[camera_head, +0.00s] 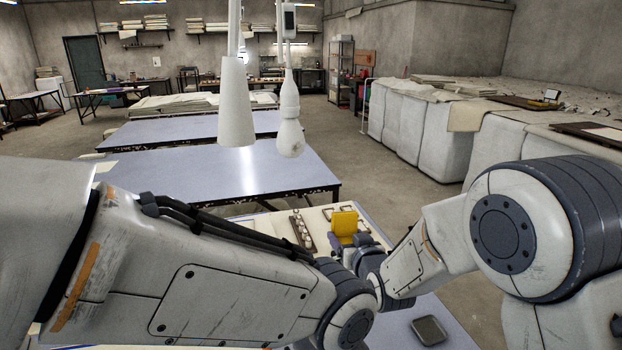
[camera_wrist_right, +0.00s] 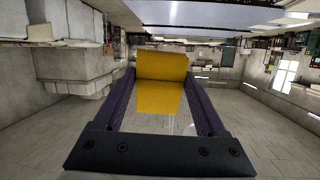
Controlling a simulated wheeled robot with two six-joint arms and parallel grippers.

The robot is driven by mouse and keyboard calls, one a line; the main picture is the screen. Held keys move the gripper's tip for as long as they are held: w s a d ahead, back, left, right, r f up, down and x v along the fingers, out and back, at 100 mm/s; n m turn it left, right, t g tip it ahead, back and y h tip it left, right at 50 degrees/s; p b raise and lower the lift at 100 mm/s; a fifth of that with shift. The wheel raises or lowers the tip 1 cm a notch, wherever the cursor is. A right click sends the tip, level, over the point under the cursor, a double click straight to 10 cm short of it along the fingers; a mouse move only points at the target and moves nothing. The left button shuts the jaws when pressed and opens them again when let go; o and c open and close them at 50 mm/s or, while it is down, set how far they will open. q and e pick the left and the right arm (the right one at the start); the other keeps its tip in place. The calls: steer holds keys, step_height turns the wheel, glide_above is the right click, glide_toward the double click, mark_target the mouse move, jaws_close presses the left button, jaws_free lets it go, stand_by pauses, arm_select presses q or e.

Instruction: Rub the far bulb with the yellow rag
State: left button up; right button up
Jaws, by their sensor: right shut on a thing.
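The yellow rag (camera_head: 344,224) stands upright at my right gripper (camera_head: 345,241), above the far part of the near table. In the right wrist view, the rag (camera_wrist_right: 161,67) is held between the two dark fingers of the same gripper (camera_wrist_right: 161,88), which is shut on it. Several small white round things, which look like bulbs, sit in a row in a narrow brown holder (camera_head: 311,244) left of the rag. The farthest bulb (camera_head: 295,216) is at the holder's far end, apart from the rag. My left arm crosses the foreground; its gripper is out of view.
The pale near table (camera_head: 262,228) is partly hidden by my arms. A small grey tray (camera_head: 429,330) lies at its right front. Blue-grey tables (camera_head: 215,172) stand beyond.

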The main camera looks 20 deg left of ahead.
mark_target(294, 144)
steer(key=s+a+r+n+t+y, duration=0.15)
steer(key=a+r, duration=0.25)
steer(key=r, duration=0.4)
steer(key=s+a+r+y, duration=0.2)
steer(key=s+a+r, duration=0.1)
steer(key=r, duration=0.5)
steer(key=p+x, duration=0.3)
steer(key=x, duration=0.3)
steer(key=shift+a+f+p, duration=0.2)
steer(key=shift+a+p, duration=0.05)
steer(key=shift+p, duration=0.15)
steer(key=shift+x, duration=1)
steer(key=shift+r, duration=0.1)
steer(key=shift+s+r+p, duration=0.1)
steer(key=shift+r+p, duration=0.5)
steer(key=shift+r, duration=1.25)
steer(key=shift+b, duration=0.55)
step_height(294, 144, down, 4)
steer(key=b, duration=0.4)
